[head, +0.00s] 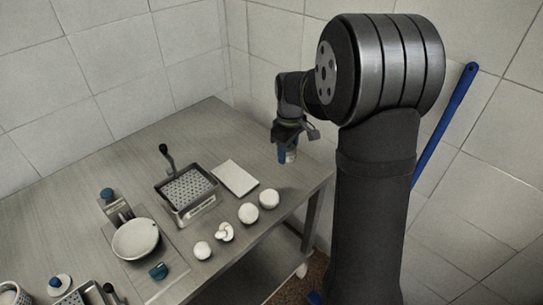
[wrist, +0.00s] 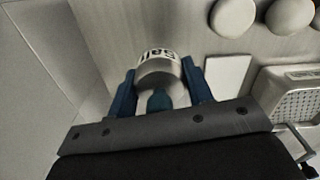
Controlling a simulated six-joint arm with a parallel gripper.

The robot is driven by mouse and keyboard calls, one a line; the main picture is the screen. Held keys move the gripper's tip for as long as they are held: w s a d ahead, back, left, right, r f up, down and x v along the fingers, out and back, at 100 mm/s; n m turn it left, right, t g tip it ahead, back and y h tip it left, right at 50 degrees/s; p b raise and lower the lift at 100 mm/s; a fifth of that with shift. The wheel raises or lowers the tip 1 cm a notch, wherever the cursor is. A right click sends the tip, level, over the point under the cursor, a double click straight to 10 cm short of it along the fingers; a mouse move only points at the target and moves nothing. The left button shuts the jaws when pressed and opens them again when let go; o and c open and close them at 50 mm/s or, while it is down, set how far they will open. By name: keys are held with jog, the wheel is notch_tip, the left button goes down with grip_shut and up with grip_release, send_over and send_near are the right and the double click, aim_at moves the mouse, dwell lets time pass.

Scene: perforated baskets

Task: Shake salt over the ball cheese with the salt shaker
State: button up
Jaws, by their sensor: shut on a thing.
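Round white balls stand along the table's front right; I cannot tell which is the ball cheese. Two whole ones (head: 269,198) (head: 248,213) are nearest my gripper but apart from the shaker. They also show in the wrist view (wrist: 233,17) (wrist: 290,16).
A white board (head: 235,178) lies beside a perforated metal basket (head: 187,190) with a handle. Smaller white pieces (head: 225,232) (head: 202,250) and a pale bowl (head: 135,240) are further left. The table (head: 215,125) is clear at the back; tiled walls stand behind it.

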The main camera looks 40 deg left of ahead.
jog(key=w+d+r, duration=0.2)
jog(key=d+r, duration=0.1)
jog(key=d, duration=0.1)
jog(key=shift+s+a+f, duration=0.15)
jog(key=shift+s+f, duration=0.25)
jog(key=shift+s, duration=3.1)
jog(key=shift+s+a+f, duration=0.1)
jog(key=shift+s+f, duration=0.3)
jog(key=shift+s, duration=3.05)
jog(key=shift+s+a+f, duration=0.15)
jog(key=shift+s+f, duration=0.25)
jog(key=shift+s, duration=3.1)
jog(key=shift+w, duration=0.1)
